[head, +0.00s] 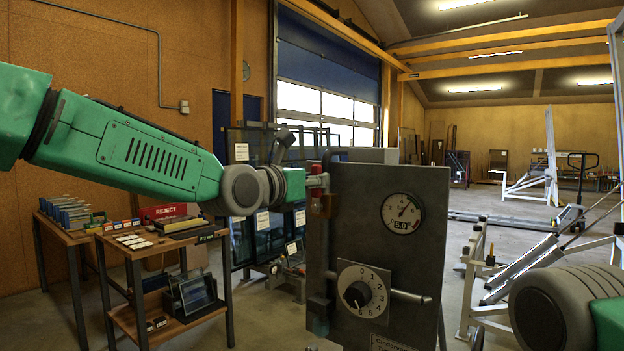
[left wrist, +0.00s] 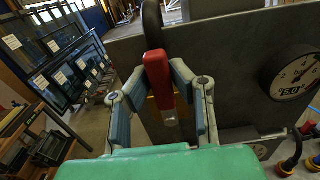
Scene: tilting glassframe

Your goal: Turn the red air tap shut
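The red air tap (head: 318,181) is at the upper left edge of a grey upright panel (head: 385,240). In the left wrist view its red handle (left wrist: 157,75) runs up and down the picture, with a metal end below. My left gripper (head: 305,182) reaches it from the left; the arm hides part of it in the head view. In the left wrist view the fingertips of the left gripper (left wrist: 160,75) lie against both sides of the handle. My right arm shows at the lower right of the head view, its gripper out of frame.
The panel carries a round gauge (head: 402,213) reading about 5.0 and a black dial (head: 358,294) with a numbered scale. Workbenches (head: 140,250) with tools and a red REJECT box (head: 163,212) stand at left. Glass panes (head: 270,235) stand behind. Metal frames stand at right.

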